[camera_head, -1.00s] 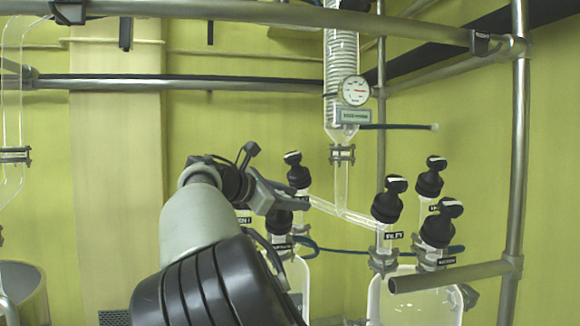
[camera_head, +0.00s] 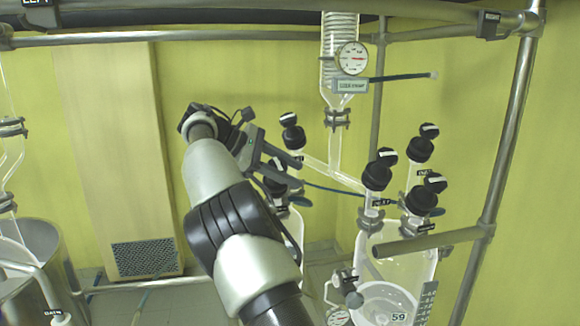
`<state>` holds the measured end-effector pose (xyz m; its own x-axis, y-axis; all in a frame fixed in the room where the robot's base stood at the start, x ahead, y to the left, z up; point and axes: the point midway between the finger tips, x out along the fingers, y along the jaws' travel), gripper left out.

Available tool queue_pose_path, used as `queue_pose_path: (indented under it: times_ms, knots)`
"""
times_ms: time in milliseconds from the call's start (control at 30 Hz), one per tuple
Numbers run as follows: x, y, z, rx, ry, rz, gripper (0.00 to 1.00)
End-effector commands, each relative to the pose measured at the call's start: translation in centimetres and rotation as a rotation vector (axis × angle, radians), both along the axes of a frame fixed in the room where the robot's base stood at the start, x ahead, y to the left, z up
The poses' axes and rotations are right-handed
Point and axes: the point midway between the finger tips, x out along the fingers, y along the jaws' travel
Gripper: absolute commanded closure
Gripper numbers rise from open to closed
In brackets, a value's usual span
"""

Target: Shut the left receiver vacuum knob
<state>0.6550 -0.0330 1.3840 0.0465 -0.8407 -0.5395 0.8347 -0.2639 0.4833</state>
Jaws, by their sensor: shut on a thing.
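The left receiver is a clear glass vessel (camera_head: 293,226), partly hidden behind my arm. Two black knobs stand on its top. The rear knob (camera_head: 291,136) carries a white mark and is free of my gripper. The front knob (camera_head: 275,184) is largely covered by my gripper, and its label cannot be read. My gripper (camera_head: 289,173) reaches in from the left with its two fingers around the top of the front knob, shut on it. The turn position of that knob is hidden.
The right receiver (camera_head: 398,245) carries several black knobs, close to the right. A metal rail (camera_head: 430,240) crosses in front of it. A glass column with a gauge (camera_head: 351,58) rises behind. A metal pot (camera_head: 45,250) stands at lower left.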

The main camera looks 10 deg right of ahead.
Motion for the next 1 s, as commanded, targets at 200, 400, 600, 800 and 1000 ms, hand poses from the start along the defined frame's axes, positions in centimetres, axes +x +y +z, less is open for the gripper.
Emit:
queue_pose_path:
  times_ms: [200, 400, 600, 800, 1000]
  knots:
    - [-0.06, 0.01, -0.31, 0.01, 0.004, -0.015, 0.84]
    - [-0.07, 0.02, -0.35, 0.01, 0.004, -0.015, 0.84]
    - [-0.06, 0.01, -0.3, 0.009, 0.005, -0.014, 0.43]
    - [-0.05, 0.01, -0.18, 0.008, 0.003, -0.013, 0.43]
    - [-0.03, 0.07, -0.11, 0.002, 0.002, 0.0, 0.43]
